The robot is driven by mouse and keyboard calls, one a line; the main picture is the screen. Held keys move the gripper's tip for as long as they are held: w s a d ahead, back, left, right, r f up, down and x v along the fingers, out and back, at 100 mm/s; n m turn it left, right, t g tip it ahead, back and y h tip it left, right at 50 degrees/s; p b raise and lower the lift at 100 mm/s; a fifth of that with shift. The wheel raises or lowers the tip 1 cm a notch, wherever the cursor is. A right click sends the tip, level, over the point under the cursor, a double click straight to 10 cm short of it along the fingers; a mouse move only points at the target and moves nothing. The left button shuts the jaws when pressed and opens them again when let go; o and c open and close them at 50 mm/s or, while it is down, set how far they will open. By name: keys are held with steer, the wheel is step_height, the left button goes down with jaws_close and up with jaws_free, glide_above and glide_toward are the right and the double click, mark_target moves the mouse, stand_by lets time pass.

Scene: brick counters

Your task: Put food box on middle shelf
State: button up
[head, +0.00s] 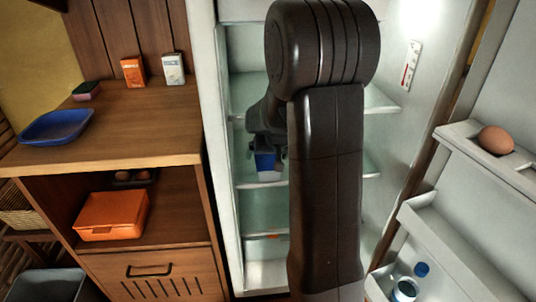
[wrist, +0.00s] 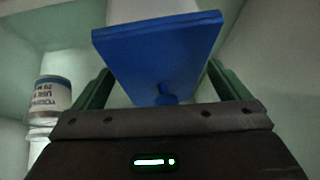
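The food box (head: 265,161) is blue with a white lower part, inside the open fridge. In the wrist view its blue face (wrist: 160,45) fills the space between the two green fingers. My gripper (wrist: 161,72) appears shut on its sides; the fingers look in contact with it. In the head view my gripper (head: 265,148) reaches in from above the box. The middle shelf (head: 368,173) is a glass panel; the box shows close to its front edge. I cannot tell whether it rests there. My arm hides much of the shelf.
An upper glass shelf (head: 380,104) lies above the box. A white labelled tub (wrist: 50,95) stands left in the wrist view. The open fridge door at right holds an egg (head: 496,140) and a bottle (head: 405,291). An orange box (head: 112,216) sits in the wooden cabinet.

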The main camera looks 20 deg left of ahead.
steer(key=shift+r, duration=0.1)
steer(key=shift+r+p, duration=0.25)
steer(key=shift+p, duration=0.05)
steer(key=p+v, duration=0.1)
steer(key=v, duration=0.4)
steer(key=s+d, duration=0.8)
steer(key=d, duration=0.1)
steer(key=shift+f+p, duration=0.15)
steer(key=shift+p, duration=0.3)
steer(key=shift+o, duration=0.6)
